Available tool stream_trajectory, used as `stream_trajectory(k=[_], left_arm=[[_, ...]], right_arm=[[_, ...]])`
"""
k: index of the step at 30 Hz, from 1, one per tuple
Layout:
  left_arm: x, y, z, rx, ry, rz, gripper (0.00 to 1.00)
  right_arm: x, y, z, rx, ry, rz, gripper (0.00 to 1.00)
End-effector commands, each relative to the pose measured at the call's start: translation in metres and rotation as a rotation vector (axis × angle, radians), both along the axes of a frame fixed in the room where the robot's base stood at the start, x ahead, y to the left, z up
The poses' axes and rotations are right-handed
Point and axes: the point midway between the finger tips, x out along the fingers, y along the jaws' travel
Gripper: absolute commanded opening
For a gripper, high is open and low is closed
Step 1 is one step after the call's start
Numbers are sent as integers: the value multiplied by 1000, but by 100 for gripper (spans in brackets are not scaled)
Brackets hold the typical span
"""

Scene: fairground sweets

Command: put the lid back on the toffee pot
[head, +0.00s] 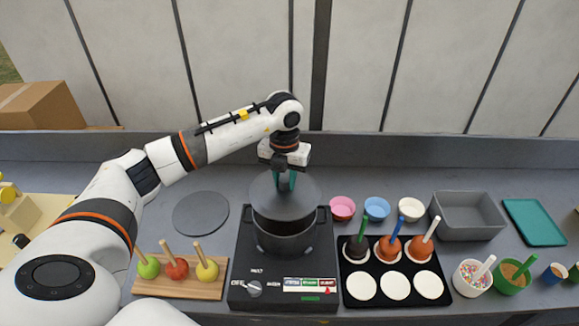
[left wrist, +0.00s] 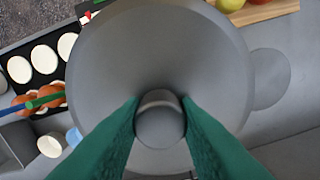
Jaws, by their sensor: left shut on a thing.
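The grey round lid (head: 268,201) is in the grip of my left gripper (head: 287,180), whose green fingers are shut on its knob. The knob (left wrist: 160,120) shows between the fingers in the left wrist view, with the lid (left wrist: 105,65) spread below. The dark toffee pot (head: 284,240) stands on the black hob (head: 250,262). The lid is over the pot and looks slightly above its rim; I cannot tell whether they touch. The lid hides most of the pot's opening. My right gripper is not in view.
A grey disc (head: 201,213) lies left of the hob. A wooden board (head: 150,287) holds apples on sticks. A black tray (head: 355,290) with dipped sweets and white discs stands right. Behind it are small paper cups (head: 376,208) and a grey bin (head: 467,220).

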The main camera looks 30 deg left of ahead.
Motion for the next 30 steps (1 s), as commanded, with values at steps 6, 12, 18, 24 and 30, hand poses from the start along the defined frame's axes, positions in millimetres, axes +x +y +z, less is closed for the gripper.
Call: stream_trajectory(k=[6, 12, 18, 24, 30], left_arm=[[1, 2, -5, 0, 2, 41, 1], [0, 1, -19, -1, 2, 39, 1], [0, 2, -39, -1, 3, 38, 1], [1, 2, -57, 0, 1, 38, 1], [1, 2, -64, -1, 0, 37, 1]], right_arm=[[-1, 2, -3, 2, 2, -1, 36], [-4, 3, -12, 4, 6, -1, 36], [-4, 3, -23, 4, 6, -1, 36], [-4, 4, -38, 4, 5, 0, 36], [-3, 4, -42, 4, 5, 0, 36]])
